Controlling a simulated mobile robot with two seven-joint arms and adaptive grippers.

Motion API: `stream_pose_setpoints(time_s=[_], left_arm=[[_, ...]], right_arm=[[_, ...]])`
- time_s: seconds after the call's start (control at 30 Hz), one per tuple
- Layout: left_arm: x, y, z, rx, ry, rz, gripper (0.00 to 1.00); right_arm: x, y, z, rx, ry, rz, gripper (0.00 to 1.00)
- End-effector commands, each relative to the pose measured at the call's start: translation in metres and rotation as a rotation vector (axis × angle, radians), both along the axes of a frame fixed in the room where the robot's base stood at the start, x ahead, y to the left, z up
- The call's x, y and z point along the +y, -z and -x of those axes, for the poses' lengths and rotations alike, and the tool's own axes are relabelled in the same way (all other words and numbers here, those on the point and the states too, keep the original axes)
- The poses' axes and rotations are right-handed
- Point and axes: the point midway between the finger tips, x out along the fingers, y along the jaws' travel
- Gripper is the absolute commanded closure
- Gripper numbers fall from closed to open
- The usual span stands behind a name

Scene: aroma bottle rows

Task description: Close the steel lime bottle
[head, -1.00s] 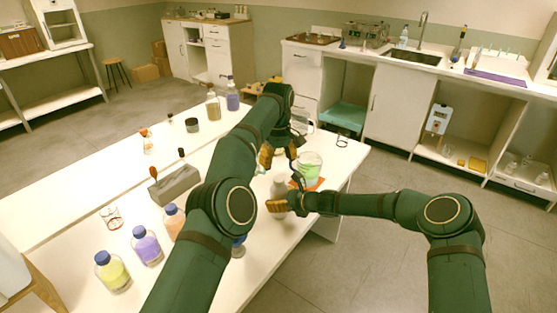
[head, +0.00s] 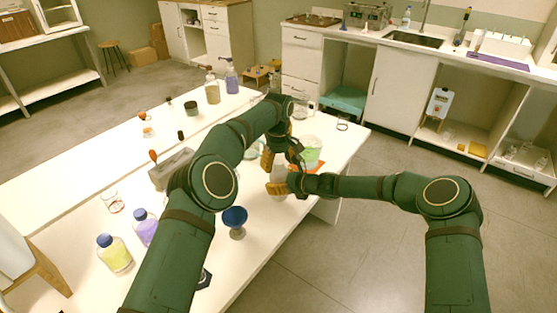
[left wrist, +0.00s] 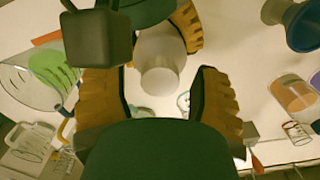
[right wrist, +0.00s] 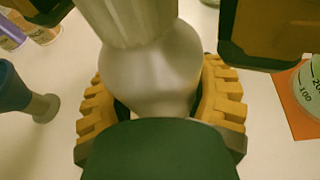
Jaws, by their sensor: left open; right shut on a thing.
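The pale grey steel bottle (right wrist: 150,75) has a ribbed, cap-like top (right wrist: 130,15); I cannot tell whether it is screwed down. It also shows in the left wrist view, seen from its top end (left wrist: 160,80), and partly hidden in the head view (head: 279,178). My right gripper (right wrist: 160,88) is shut on the bottle's body, with its fingers on both sides. My left gripper (left wrist: 160,90) is open. Its fingers stand apart on either side of the bottle's top, and no contact is visible. Its fingers also show at the top of the right wrist view.
A beaker of green liquid (head: 310,152) stands on an orange mat just right of the grippers. A blue goblet-like vessel (head: 235,218) stands nearer me. Yellow (head: 115,256) and purple (head: 145,228) bottles stand at the left. The table's right edge is close to the bottle.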

Motion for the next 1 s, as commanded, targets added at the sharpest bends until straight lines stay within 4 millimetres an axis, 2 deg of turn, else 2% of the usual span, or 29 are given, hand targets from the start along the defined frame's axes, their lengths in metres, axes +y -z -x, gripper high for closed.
stream_pose_setpoints(time_s=[0.1,0.17,0.2,0.3,0.6,0.83,1.0], left_arm=[[-0.0001,-0.0001,0.0001,0.000,0.000,0.000,0.35],[0.0000,-0.0002,0.0000,0.000,0.000,0.000,0.56],[-0.0001,-0.0002,0.0000,0.000,0.000,0.000,0.70],[0.0000,-0.0003,0.0000,0.000,0.000,0.000,1.00],[0.0000,-0.0004,0.0000,0.000,0.012,0.000,1.00],[0.0000,-0.0005,0.0000,-0.002,0.212,0.000,1.00],[-0.0001,-0.0004,0.0000,-0.003,0.264,0.001,1.00]], right_arm=[[-0.0001,0.0001,-0.0001,0.000,0.000,0.000,1.00],[-0.0001,0.0001,-0.0001,0.000,0.000,0.000,1.00],[-0.0001,0.0001,-0.0001,0.000,0.000,0.000,1.00],[0.0000,0.0001,0.0000,0.000,0.000,0.000,1.00],[0.0000,0.0001,0.0000,0.000,0.000,0.000,1.00],[0.0000,0.0001,0.0001,0.000,0.000,0.000,1.00],[0.0000,0.0001,0.0001,0.000,0.000,0.000,1.00]])
